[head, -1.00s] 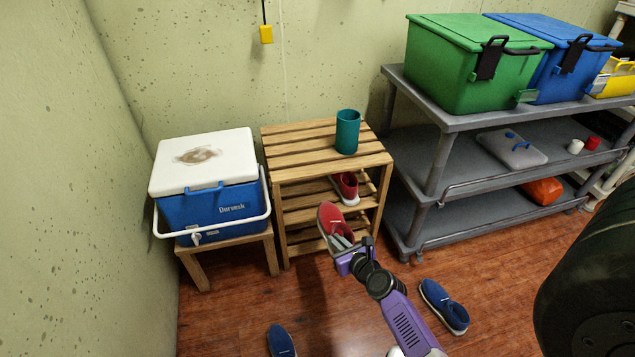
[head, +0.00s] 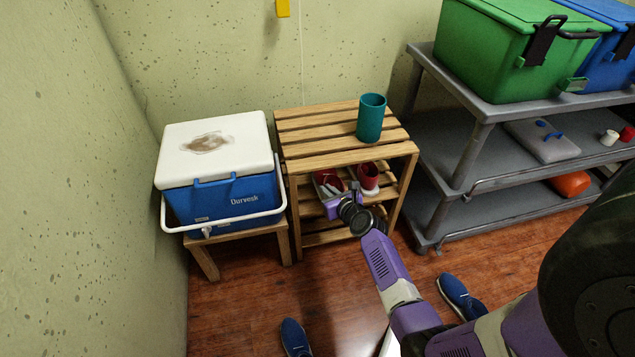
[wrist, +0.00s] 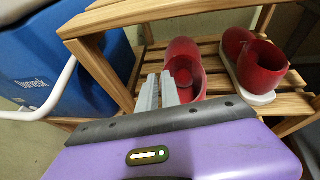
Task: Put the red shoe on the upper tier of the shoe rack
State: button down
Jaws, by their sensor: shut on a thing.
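The wooden shoe rack (head: 341,160) has a slatted top and slatted shelves below. My gripper (head: 335,191) reaches in from the front, under the top, and is shut on a red shoe (head: 325,178) at the left of the shelf just below. In the wrist view the grey fingers (wrist: 160,92) grip the near left side of this red shoe (wrist: 184,62), its opening facing me. I cannot tell whether its sole touches the slats. A second red shoe (head: 368,177) with a white sole stands to its right, close beside it; it also shows in the wrist view (wrist: 255,68).
A teal cup (head: 371,118) stands on the rack's top. A blue cooler (head: 228,200) on a wooden stand is close at left. A grey shelf cart (head: 462,165) is at right. Blue shoes (head: 295,338) (head: 459,296) lie on the floor.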

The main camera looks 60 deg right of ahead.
aim_at(320, 178)
jog(key=b+x, duration=0.5)
jog(key=x, duration=0.4)
jog(key=shift+f, duration=0.1)
jog(key=c, duration=1.5)
grip_release()
jog(key=shift+c, duration=0.2)
